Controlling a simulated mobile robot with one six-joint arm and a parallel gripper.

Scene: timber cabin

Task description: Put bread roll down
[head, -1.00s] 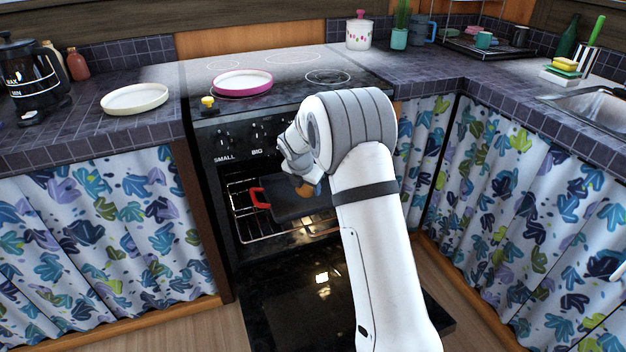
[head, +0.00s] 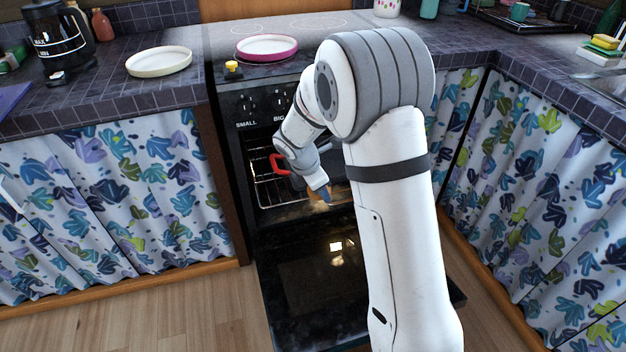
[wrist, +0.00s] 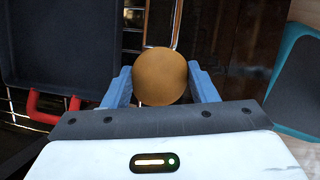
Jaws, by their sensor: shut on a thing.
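The round golden-brown bread roll (wrist: 160,76) sits between the two blue fingers of my gripper (wrist: 161,88) in the wrist view. The fingers are shut on its sides. In the head view my gripper (head: 318,192) is at the open oven's mouth, just in front of the rack, and only a sliver of the roll shows. A dark baking tray (wrist: 55,45) with a red handle (wrist: 48,108) lies on the oven rack, left of the roll in the wrist view. My arm hides much of the tray in the head view.
The oven door (head: 310,290) hangs open below my gripper. A pink-rimmed plate (head: 266,47) stands on the stovetop, and a cream plate (head: 159,61) on the left counter. Curtained cabinets flank the oven. The floor (head: 150,305) at the left is clear.

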